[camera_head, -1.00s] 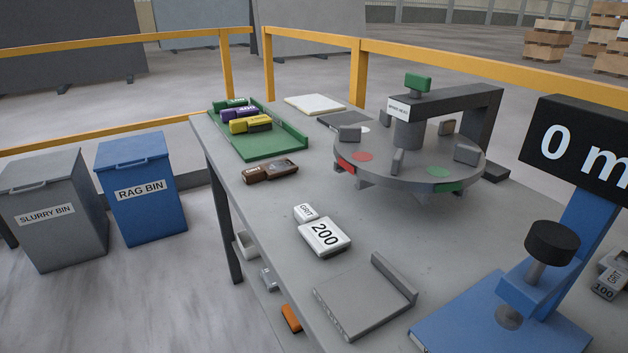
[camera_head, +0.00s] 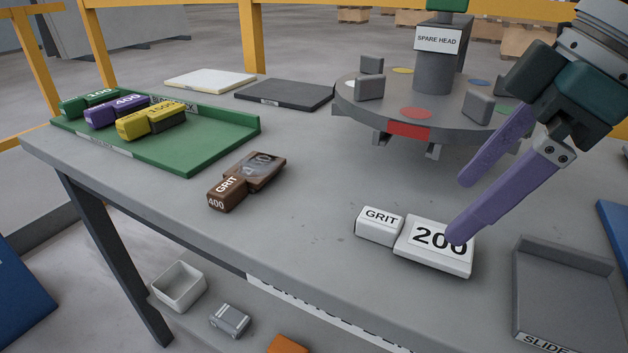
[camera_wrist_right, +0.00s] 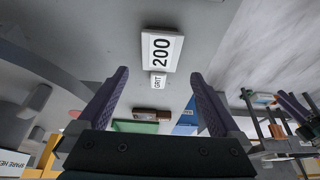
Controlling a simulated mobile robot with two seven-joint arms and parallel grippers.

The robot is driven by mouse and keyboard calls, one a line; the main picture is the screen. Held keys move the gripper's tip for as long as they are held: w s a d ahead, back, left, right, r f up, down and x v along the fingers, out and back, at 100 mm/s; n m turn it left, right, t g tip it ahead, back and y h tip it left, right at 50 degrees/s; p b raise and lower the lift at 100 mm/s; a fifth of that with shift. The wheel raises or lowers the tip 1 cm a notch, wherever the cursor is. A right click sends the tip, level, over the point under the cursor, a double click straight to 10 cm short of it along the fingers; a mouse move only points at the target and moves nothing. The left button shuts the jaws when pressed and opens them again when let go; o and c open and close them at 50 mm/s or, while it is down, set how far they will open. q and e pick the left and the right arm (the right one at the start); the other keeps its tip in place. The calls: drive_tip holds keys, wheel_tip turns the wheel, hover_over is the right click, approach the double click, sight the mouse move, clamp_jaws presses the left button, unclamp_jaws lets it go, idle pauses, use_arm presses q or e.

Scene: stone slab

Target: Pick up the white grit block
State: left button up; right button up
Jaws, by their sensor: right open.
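The white grit block (camera_head: 436,262) lies flat on the grey bench, marked 200, with a smaller white part marked GRIT (camera_head: 380,226) at its left end. It also shows in the right wrist view (camera_wrist_right: 161,50), beyond the fingertips. My right gripper (camera_head: 460,212) is open, with two purple fingers. In the head view one fingertip overlaps the block's right part; the gripper appears above it, and contact cannot be told. In the right wrist view nothing is between the fingers (camera_wrist_right: 160,85). My left gripper is not in view.
A brown grit 400 block (camera_head: 246,180) lies to the left. A green tray (camera_head: 205,150) holds several coloured blocks. A round turntable (camera_head: 430,105) with grey blocks stands behind. A grey slide tray (camera_head: 565,290) lies to the right. The bench between the brown and white blocks is clear.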

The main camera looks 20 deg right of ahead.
sight(422, 236)
drive_tip(key=shift+x, duration=0.85)
drive_tip(key=b+x, duration=0.1)
drive_tip(key=x, duration=0.4)
drive_tip(key=shift+w+a+r+b, duration=0.1)
drive_tip(key=shift+w+a+b, duration=0.1)
drive_tip(key=shift+b, duration=0.15)
drive_tip(key=c, duration=1.5)
